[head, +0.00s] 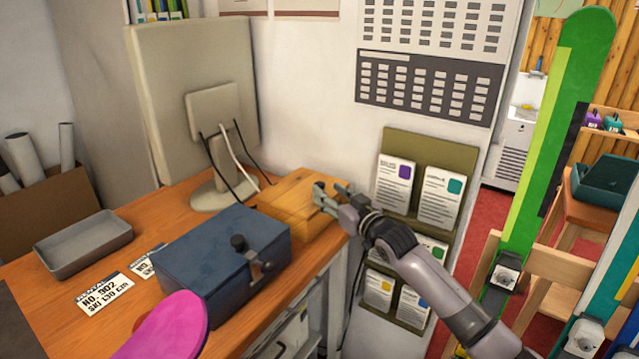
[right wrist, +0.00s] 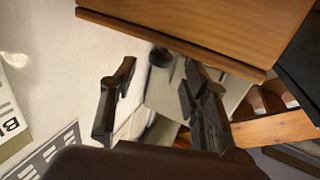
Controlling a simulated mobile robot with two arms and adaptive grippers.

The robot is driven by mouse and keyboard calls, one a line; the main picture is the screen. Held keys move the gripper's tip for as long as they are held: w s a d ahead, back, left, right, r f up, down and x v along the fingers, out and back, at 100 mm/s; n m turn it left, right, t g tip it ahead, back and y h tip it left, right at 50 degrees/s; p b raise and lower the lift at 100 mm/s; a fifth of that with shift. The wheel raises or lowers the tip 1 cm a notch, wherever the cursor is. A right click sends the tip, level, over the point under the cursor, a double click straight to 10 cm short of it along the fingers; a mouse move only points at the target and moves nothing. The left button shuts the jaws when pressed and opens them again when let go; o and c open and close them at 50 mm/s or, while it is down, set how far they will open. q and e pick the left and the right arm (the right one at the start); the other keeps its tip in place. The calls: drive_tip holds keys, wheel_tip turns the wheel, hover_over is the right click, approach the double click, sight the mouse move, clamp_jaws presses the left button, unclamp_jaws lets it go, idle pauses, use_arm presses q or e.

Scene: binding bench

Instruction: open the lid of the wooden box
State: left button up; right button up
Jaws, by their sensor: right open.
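The wooden box (head: 288,201) sits on the bench behind the blue box, near the wall. Its lid looks shut and flat on top. My right gripper (head: 326,196) is at the box's right side, close to the top edge, with its jaws open and nothing held. In the right wrist view the box (right wrist: 200,22) fills the top, its lid edge showing as a brown lip. The open fingers of the gripper (right wrist: 158,78) point towards that edge with a gap between them. I cannot tell whether they touch the box. My left gripper is out of view.
A blue box (head: 215,250) with a dark knob and latch stands in front of the wooden box. A monitor (head: 200,90) stands behind. A grey tray (head: 82,243) and labels (head: 105,293) lie left. The wall and a green leaflet holder (head: 405,215) are close right.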

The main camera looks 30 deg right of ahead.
sight(322, 188)
drive_tip(key=shift+w, duration=2.65)
drive_tip(key=shift+c, duration=0.6)
clamp_jaws()
